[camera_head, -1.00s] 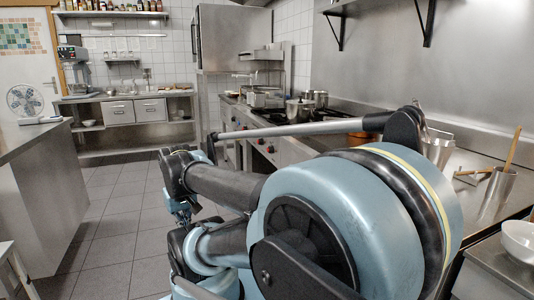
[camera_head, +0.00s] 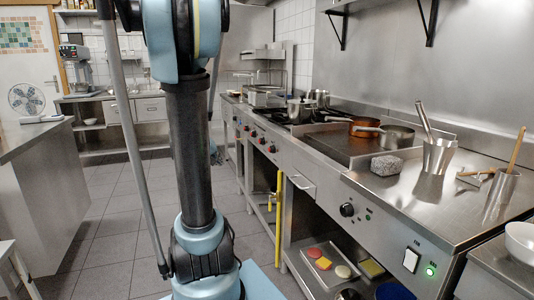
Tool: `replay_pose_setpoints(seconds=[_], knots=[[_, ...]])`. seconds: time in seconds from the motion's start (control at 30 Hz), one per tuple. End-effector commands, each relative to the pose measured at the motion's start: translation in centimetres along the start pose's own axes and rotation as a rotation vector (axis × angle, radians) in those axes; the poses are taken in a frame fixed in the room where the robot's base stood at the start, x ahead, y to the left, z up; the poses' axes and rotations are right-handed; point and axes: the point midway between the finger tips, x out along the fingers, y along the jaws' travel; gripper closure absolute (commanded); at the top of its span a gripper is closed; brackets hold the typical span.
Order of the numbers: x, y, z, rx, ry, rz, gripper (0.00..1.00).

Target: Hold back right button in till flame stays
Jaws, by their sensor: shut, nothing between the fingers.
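The stove (camera_head: 262,128) stands along the right wall, with dark burners on top and a row of small red-marked controls (camera_head: 265,140) on its front face. They are too small to tell which one is the back right button. No flame can be made out. A pot (camera_head: 300,111) and another pot (camera_head: 318,98) stand on the burners. My arm stands upright left of the stove and hides part of the room behind it. My gripper is not visible.
A griddle counter right of the stove has a black knob (camera_head: 347,210), white switch (camera_head: 411,259) and green light (camera_head: 430,270). A yellow pipe (camera_head: 277,215) runs below. Tiled floor (camera_head: 105,215) is clear at left.

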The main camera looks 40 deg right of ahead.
Motion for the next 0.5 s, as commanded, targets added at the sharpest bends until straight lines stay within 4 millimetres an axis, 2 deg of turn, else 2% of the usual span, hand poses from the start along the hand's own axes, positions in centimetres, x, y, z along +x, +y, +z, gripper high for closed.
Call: replay_pose_setpoints(seconds=[0.03,0.2,0.5], knots=[[1.3,0.6,-1.2,0.003,0.019,0.029,1.00],[5.1,2.5,-4.6,0.005,0.091,0.120,1.00],[12.1,5.2,-9.1,-0.016,0.214,0.260,1.00]])
